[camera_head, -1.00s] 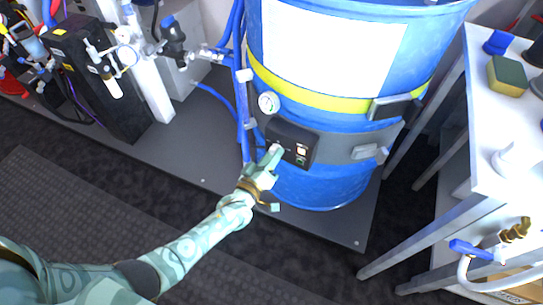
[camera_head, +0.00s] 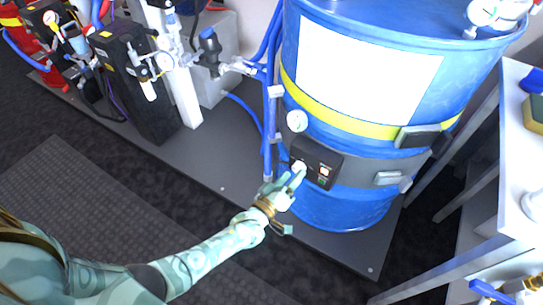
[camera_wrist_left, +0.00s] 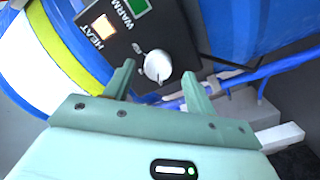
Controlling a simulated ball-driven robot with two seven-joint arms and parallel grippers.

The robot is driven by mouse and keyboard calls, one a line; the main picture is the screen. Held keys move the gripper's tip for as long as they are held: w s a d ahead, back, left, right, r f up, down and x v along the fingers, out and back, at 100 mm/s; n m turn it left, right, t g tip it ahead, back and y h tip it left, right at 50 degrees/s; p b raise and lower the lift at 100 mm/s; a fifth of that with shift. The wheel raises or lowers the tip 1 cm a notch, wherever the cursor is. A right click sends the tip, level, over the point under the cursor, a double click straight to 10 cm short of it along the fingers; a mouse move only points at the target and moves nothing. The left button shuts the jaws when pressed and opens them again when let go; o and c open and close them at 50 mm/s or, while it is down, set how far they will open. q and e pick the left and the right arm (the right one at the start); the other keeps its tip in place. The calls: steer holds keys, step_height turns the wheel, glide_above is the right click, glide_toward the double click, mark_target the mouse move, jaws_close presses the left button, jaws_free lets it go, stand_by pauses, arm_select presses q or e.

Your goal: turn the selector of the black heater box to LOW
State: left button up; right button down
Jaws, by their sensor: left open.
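The black heater box (camera_head: 329,156) is strapped to the blue drum by a grey band. In the left wrist view the box face (camera_wrist_left: 174,22) shows a lit HEAT lamp, a green WARM lamp and a white selector knob (camera_wrist_left: 158,66). The marks around the knob are too small to read in full. My left gripper (camera_head: 296,172) is at the lower left of the box. In the left wrist view its two fingers (camera_wrist_left: 160,80) are open, one on each side of the knob, with gaps showing. My right gripper is not in view.
The blue drum (camera_head: 356,208) stands on a grey platform (camera_head: 222,170). Blue pipes (camera_head: 269,120) run upright just left of the box, and a round gauge (camera_head: 297,121) sits above it. A white table (camera_head: 520,165) is at the right. Dark floor lies in front.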

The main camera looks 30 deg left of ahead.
arm_select(q)
steer(key=s+a+p, duration=0.2)
steer(key=s+p, duration=0.2)
steer(key=s, duration=1)
steer(key=shift+s, duration=0.25)
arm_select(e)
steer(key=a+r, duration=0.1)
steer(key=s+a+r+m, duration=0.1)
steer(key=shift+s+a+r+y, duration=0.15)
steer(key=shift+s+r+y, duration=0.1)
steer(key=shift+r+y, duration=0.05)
